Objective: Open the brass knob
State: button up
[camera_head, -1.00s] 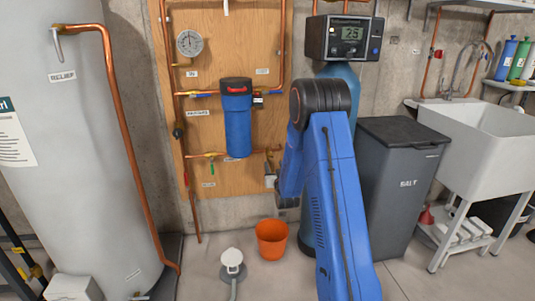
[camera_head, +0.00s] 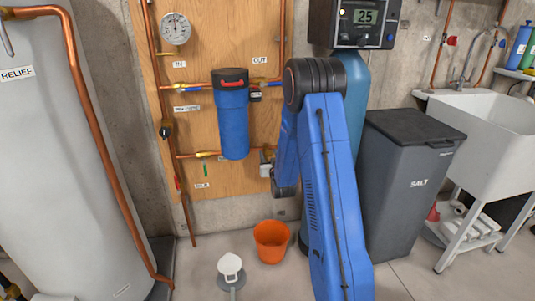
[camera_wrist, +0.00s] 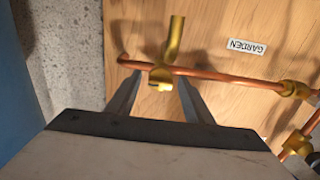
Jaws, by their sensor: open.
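A brass valve with a small knob (camera_wrist: 160,76) and a brass spout (camera_wrist: 175,38) sits on a copper pipe (camera_wrist: 225,80) against the wood board, in the wrist view. My gripper (camera_wrist: 158,84) is open, with one finger on each side of the knob. I cannot tell whether either finger touches it. In the head view my gripper (camera_head: 267,160) is small at the right end of the lower pipe, and my blue arm hides part of that area. A white GARDEN label (camera_wrist: 246,47) is beside the pipe.
An orange bucket (camera_head: 271,241) stands on the floor below. A blue filter housing (camera_head: 232,120) hangs on the board above. A blue tank (camera_head: 348,125) and a grey salt bin (camera_head: 405,185) stand to the right. A water heater (camera_head: 60,170) is at left.

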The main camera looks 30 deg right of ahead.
jog(key=shift+c, duration=0.4)
jog(key=c, duration=0.9)
jog(key=shift+c, duration=0.2)
jog(key=shift+n, duration=0.4)
jog(key=n, duration=0.2)
jog(key=shift+n, duration=0.4)
jog(key=n, duration=0.4)
jog(key=shift+a+f+n, duration=0.1)
jog(key=shift+a+n, duration=0.05)
jog(key=shift+n, duration=0.15)
jog(key=n, duration=0.4)
jog(key=shift+a+n, duration=0.1)
jog(key=shift+n, duration=0.2)
jog(key=shift+f+n, duration=0.2)
jog(key=shift+n, duration=1.8)
